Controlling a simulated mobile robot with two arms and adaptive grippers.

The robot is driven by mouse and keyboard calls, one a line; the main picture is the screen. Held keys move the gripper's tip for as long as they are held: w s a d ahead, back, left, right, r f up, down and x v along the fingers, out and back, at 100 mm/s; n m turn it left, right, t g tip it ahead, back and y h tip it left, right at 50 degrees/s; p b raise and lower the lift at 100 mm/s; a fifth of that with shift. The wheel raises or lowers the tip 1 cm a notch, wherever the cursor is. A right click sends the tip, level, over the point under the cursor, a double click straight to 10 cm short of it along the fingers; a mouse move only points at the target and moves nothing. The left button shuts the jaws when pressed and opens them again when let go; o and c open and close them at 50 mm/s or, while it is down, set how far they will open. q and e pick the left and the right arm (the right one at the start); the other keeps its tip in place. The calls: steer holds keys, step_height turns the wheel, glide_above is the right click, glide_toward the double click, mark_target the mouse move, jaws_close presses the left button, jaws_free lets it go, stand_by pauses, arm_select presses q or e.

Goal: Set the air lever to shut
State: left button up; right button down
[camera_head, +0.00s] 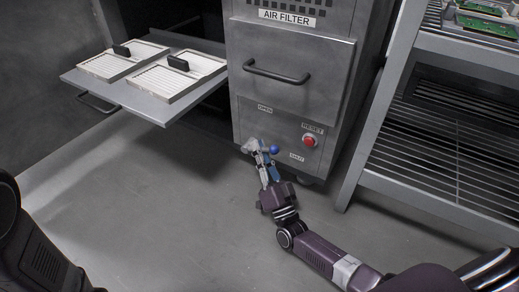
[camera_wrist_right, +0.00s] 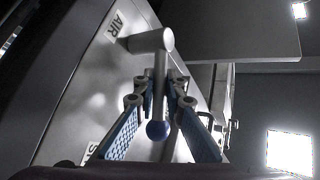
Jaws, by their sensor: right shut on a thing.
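The air lever has a grey hub and a thin rod ending in a blue ball knob (camera_head: 274,149), low on the front of the grey air filter cabinet. In the right wrist view the lever rod (camera_wrist_right: 159,85) runs from the hub (camera_wrist_right: 152,40) down to the ball between my fingers. My right gripper (camera_head: 262,150) is shut on the lever; its blue-padded fingers (camera_wrist_right: 160,88) lie on both sides of the rod. The SHUT label (camera_head: 296,157) is just right of the knob and the OPEN label (camera_head: 265,108) is above it. My left gripper is out of view.
A red reset button (camera_head: 309,141) sits right of the lever. The cabinet's drawer handle (camera_head: 277,73) is above. An extended shelf (camera_head: 148,107) with two filter panels (camera_head: 180,77) juts out at left. A metal rack (camera_head: 440,150) stands at right. The floor in front is clear.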

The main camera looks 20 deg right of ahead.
steer(key=shift+f, duration=0.1)
steer(key=c, duration=2)
jaws_free()
steer(key=shift+o, duration=0.2)
steer(key=shift+s, duration=0.1)
steer(key=shift+s+f, duration=0.15)
steer(key=shift+s, duration=0.1)
steer(key=s, duration=1.2)
steer(key=shift+s+d, duration=0.25)
steer(key=shift+d, duration=0.05)
steer(key=shift+f, duration=0.1)
